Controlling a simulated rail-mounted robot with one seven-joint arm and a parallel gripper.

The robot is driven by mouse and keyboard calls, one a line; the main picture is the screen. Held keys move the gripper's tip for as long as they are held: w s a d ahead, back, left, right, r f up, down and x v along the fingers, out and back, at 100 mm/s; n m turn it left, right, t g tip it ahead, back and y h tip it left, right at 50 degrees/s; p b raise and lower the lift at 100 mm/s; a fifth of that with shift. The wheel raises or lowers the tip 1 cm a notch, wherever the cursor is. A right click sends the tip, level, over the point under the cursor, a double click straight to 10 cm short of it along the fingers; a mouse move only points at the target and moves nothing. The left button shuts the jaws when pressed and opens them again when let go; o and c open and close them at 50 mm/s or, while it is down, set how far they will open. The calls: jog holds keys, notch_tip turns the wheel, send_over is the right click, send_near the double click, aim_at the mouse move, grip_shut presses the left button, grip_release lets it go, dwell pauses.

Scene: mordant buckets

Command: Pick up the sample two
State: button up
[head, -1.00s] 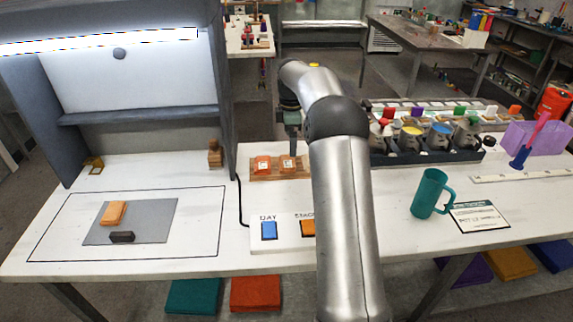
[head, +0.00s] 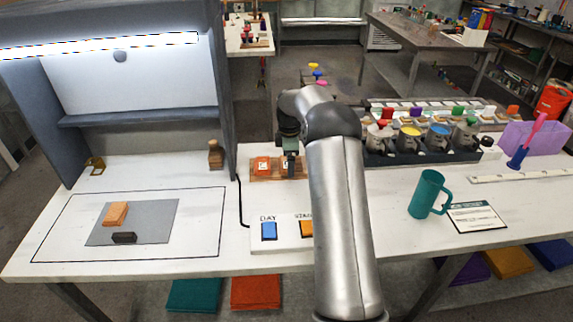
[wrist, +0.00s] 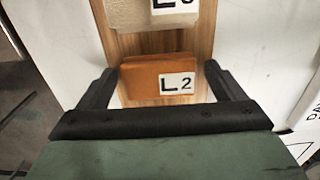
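Sample two, an orange block with a white label reading L2 (wrist: 150,82), lies on a wooden rack (wrist: 140,43) in the wrist view. My gripper (wrist: 163,76) is open, with one black finger on each side of the block. I cannot tell whether the fingers touch it. In the head view my gripper (head: 290,170) is low over the rack (head: 256,178) and hides much of the block there.
A beige labelled block (wrist: 148,14) sits on the rack beside L2, its label partly cut off. A teal mug (head: 425,193) and a rack of pots (head: 420,158) stand to the right.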

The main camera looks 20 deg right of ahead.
jog(key=c, duration=0.7)
jog(key=shift+r, duration=0.15)
jog(key=shift+r, duration=0.25)
notch_tip(320, 180, up, 2)
jog(key=shift+r, duration=0.15)
jog(key=s+a+r+b, duration=0.1)
jog(key=s+r, duration=0.2)
jog(key=s, duration=0.1)
jog(key=s+a+r+b, duration=0.1)
jog(key=s+r+b, duration=0.1)
jog(key=s, duration=0.3)
jog(key=s+a+r+b, duration=0.1)
jog(key=s+r, duration=0.4)
jog(key=shift+b, duration=0.3)
